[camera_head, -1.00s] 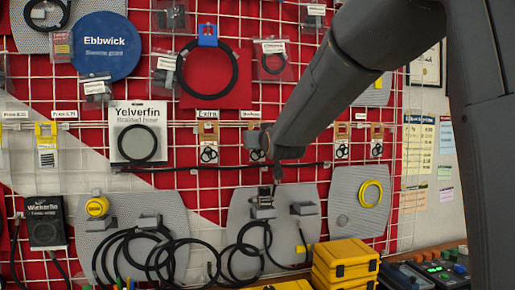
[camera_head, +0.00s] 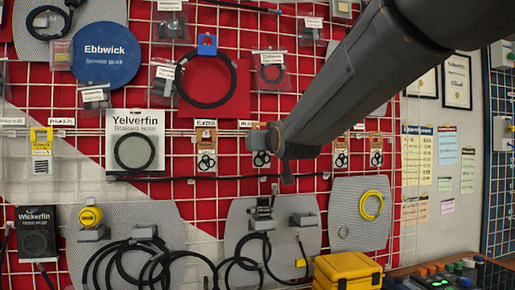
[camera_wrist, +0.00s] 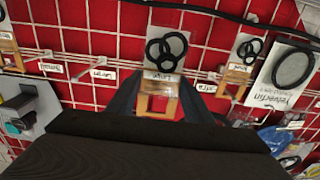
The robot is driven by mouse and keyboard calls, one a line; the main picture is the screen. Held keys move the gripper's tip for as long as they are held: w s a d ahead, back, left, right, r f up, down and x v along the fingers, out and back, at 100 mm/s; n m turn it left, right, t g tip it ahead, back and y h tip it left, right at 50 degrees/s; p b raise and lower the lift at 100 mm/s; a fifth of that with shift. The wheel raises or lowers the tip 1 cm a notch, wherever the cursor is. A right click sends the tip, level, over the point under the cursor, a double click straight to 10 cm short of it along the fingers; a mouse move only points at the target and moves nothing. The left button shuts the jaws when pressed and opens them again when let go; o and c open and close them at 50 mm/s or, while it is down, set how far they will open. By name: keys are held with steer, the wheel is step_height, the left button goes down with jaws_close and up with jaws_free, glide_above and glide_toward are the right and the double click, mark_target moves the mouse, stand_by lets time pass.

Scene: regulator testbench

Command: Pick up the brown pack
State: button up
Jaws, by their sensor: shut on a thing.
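The fingers are shut on the card's sides. In the head view the brown pack (camera_head: 262,159) is partly hidden behind my gripper (camera_head: 258,141), which is at the red panel. The pack still appears against the grid.
Similar brown packs hang to the left (camera_head: 206,150) and right (camera_head: 341,152). A Yelverfin hose pack (camera_head: 135,140) hangs further left. A black hose (camera_head: 200,179) runs along the grid below. A yellow case (camera_head: 347,270) stands at lower right.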

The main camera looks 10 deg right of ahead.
steer(key=s+p, duration=0.9)
steer(key=s, duration=0.2)
steer(key=shift+s, duration=0.15)
stand_by(0.8)
